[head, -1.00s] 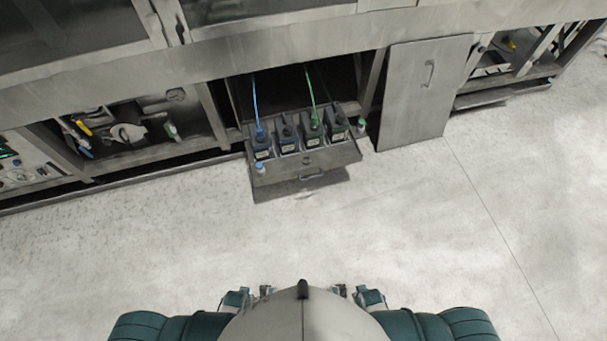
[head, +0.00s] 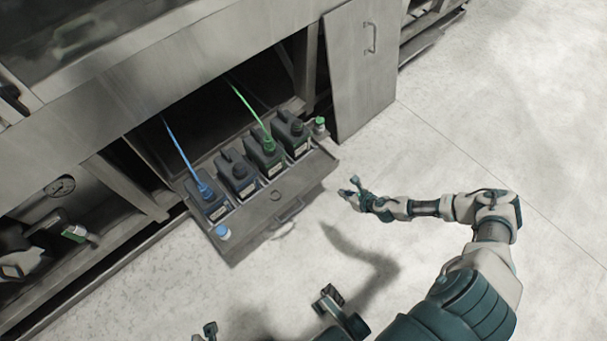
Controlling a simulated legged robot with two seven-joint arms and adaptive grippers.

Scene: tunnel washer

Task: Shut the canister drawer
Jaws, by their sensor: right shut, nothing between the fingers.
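The canister drawer (head: 262,215) stands pulled out from the dark opening under the machine. It holds several dark canisters (head: 238,172) in a row. A blue tube runs into the leftmost canister and a green tube into another. A handle (head: 276,219) is on the drawer's front. My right gripper (head: 346,193) is shut and empty, to the right of the drawer front and apart from it. Part of my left gripper (head: 268,325) shows low at the bottom edge, below the drawer; its jaws cannot be made out clearly.
A grey panel with a handle (head: 362,75) leans right of the drawer opening. A gauge (head: 60,187) shows in the left bay.

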